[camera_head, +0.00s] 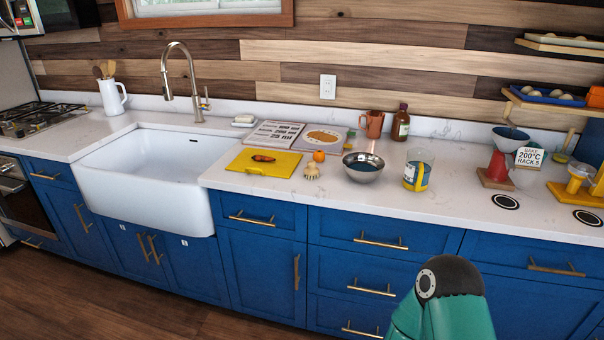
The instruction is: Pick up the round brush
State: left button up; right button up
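The round brush (311,172) is small, with a pale wooden knob on top and light bristles below. It stands on the white countertop (290,197), just right of the yellow cutting board (247,168) and in front of an orange fruit (319,156). A metal bowl (363,173) stands to its right, apart from it. Neither gripper shows in the head view. Only a teal and black link of my arm shows at the bottom, below the counter's front edge.
A brown item (263,158) lies on the board. A glass jug with yellow contents (416,174) is right of the bowl. The white sink (150,180) and faucet (184,75) are left. The counter in front of the brush is clear.

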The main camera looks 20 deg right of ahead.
aim_at(311, 169)
jog(key=z, duration=0.4)
jog(key=i, duration=0.95)
jog(key=u, duration=0.4)
